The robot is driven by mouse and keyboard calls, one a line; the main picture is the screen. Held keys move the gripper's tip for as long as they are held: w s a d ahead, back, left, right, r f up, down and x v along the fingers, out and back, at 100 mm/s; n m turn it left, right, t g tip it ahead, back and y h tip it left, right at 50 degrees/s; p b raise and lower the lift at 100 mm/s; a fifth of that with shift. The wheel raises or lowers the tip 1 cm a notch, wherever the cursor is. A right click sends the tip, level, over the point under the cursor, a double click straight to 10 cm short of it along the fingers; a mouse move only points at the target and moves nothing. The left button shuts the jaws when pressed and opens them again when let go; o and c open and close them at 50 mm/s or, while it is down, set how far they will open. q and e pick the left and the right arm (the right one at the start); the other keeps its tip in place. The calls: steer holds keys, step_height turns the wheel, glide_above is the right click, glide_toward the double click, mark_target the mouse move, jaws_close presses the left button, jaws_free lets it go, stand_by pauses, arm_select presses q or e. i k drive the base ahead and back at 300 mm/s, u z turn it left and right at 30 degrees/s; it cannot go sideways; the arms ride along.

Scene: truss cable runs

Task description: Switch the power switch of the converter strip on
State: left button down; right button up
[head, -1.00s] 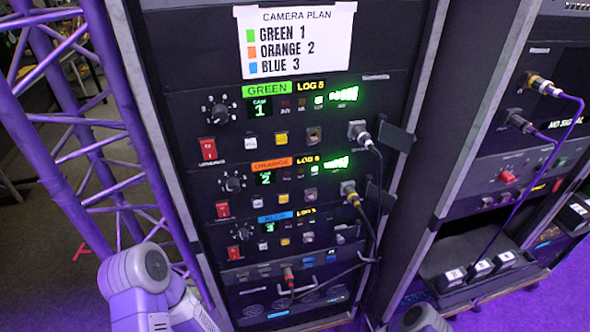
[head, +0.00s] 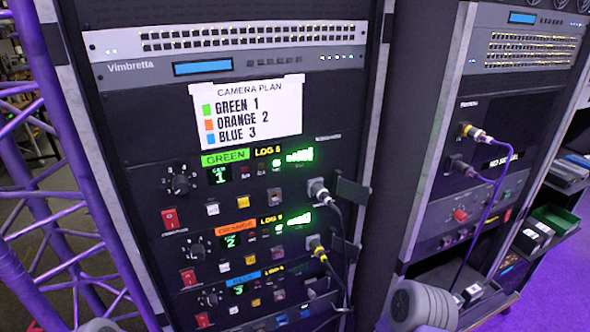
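I cannot read which unit is the converter strip. In the right rack, a grey strip (head: 485,205) carries a red switch (head: 460,215); its on or off position is too small to tell. Neither of my grippers shows. Only parts of my arms appear along the bottom edge.
A camera plan sheet (head: 246,112) hangs on the left rack. Cables hang from plugs (head: 318,190) on its right side. A purple cable (head: 490,205) hangs at the right rack, beside a screen reading NO SIGNAL (head: 500,160). Purple truss (head: 40,190) stands at left.

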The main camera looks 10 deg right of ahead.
mark_target(506, 218)
steer(key=z, duration=3.25)
steer(key=i, duration=1.35)
steer(key=u, duration=2)
